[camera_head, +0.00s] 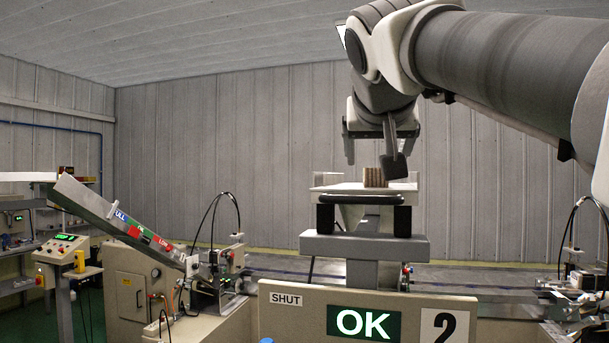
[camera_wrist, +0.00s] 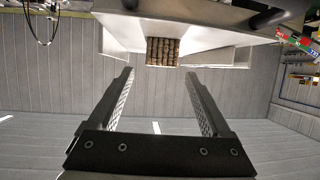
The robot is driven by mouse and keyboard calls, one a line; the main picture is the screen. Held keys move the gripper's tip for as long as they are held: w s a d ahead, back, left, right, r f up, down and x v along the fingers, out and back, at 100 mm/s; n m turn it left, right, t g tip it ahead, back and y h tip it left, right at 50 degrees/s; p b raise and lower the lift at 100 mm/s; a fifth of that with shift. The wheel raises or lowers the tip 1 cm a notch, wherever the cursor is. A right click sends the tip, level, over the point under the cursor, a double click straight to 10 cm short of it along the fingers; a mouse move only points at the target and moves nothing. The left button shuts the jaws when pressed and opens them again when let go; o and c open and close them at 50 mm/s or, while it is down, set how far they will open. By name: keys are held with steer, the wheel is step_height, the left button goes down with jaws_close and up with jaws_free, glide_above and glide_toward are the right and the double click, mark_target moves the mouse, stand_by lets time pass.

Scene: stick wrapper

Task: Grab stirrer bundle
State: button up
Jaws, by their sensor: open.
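The stirrer bundle (camera_head: 375,177) is a small brown ribbed block on a pale tray (camera_head: 345,188) on top of a grey stand. In the wrist view the bundle (camera_wrist: 162,51) sits at the tray's edge, centred beyond the fingertips. My gripper (camera_head: 372,164) is above and around the tray area in the head view, with one finger close to the bundle's right side. In the wrist view my gripper (camera_wrist: 158,72) has its fingers wide apart with nothing between them, and the bundle is past their tips. I cannot tell the exact gap.
A sloped chute with coloured labels (camera_head: 130,225) stands at the left. A panel reading OK (camera_head: 364,324) is in front of the stand. A conveyor (camera_head: 460,280) runs behind. The space above the tray is otherwise clear.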

steer(key=x, duration=0.2)
steer(key=p+x, duration=0.1)
steer(key=x, duration=0.2)
steer(key=shift+s+f, duration=0.2)
steer(key=shift+f, duration=0.2)
steer(key=shift+a, duration=0.1)
jaws_close()
